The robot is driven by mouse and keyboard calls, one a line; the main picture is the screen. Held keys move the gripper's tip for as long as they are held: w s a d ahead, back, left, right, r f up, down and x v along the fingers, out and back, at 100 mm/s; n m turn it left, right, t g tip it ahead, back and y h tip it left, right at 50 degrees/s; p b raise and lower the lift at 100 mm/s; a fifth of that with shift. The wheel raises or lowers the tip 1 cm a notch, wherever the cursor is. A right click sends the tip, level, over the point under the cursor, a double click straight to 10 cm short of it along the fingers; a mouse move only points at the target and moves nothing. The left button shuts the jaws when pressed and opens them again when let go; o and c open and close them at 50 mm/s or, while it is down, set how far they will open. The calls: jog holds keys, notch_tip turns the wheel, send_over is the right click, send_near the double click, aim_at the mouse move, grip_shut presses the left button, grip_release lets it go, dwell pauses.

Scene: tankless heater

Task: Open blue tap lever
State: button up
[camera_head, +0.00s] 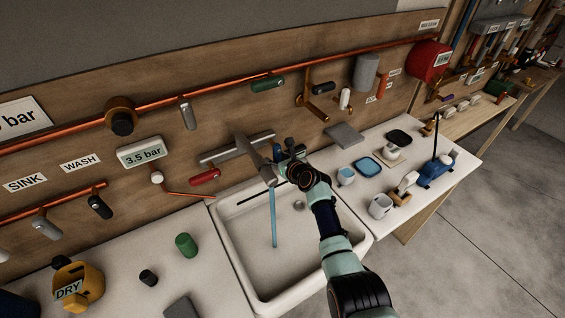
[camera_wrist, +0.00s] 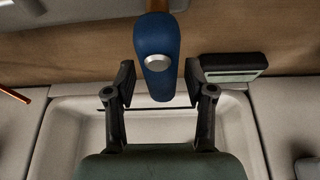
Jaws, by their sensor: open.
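The blue tap lever (camera_wrist: 156,45) hangs down from the top of the wrist view, with a round silver cap on its face. My gripper (camera_wrist: 159,82) is open, with one finger on each side of the lever's lower end. Small gaps seem to show between fingers and lever; I cannot tell whether they touch. In the head view my gripper (camera_head: 279,165) is at the tap above the sink, and the blue lever cannot be made out clearly there. A blue stream of water (camera_head: 273,215) falls from the spout into the white sink (camera_head: 235,249).
A red lever (camera_head: 205,176) is on the wall left of the spout. A green-faced box (camera_wrist: 232,66) is right of the lever in the wrist view. The right counter holds cups (camera_head: 381,206) and a blue device (camera_head: 437,171). A green cylinder (camera_head: 186,244) stands on the left counter.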

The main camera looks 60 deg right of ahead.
jog(key=v, duration=1.1)
jog(key=shift+s+a+r, duration=0.15)
jog(key=shift+s+a, duration=0.05)
jog(key=shift+s, duration=0.1)
